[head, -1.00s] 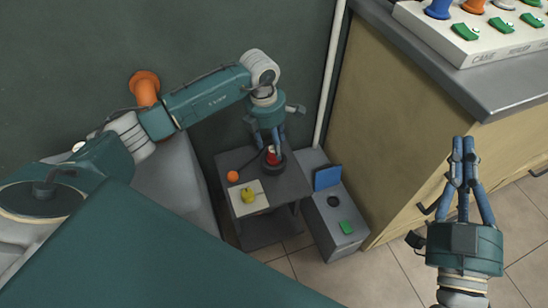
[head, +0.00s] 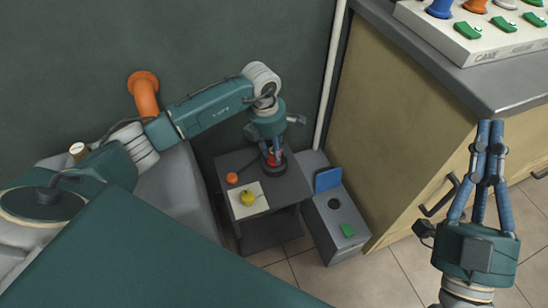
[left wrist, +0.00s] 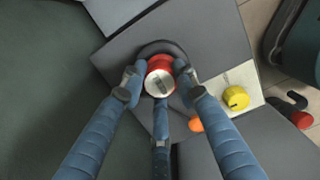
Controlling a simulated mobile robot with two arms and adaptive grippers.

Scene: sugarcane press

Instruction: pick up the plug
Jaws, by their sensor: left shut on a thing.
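The plug (left wrist: 160,80) is red with a silver top. In the left wrist view it sits within a dark round ring (left wrist: 178,47) on the small grey table. My left gripper (left wrist: 158,90) is shut on it, with fingers on both sides and one below. In the head view the plug (head: 272,158) is partly hidden by the fingers of my left gripper (head: 271,153). I cannot tell whether the plug is clear of the ring. My right gripper (head: 489,135) is empty beside the counter, its fingertips together.
The small table (head: 290,185) also holds an orange knob (head: 232,178) and a yellow knob (head: 248,198) on a pale plate. A grey box (head: 335,215) with a blue flap stands right of it. A counter (head: 430,70) with a control panel is further right.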

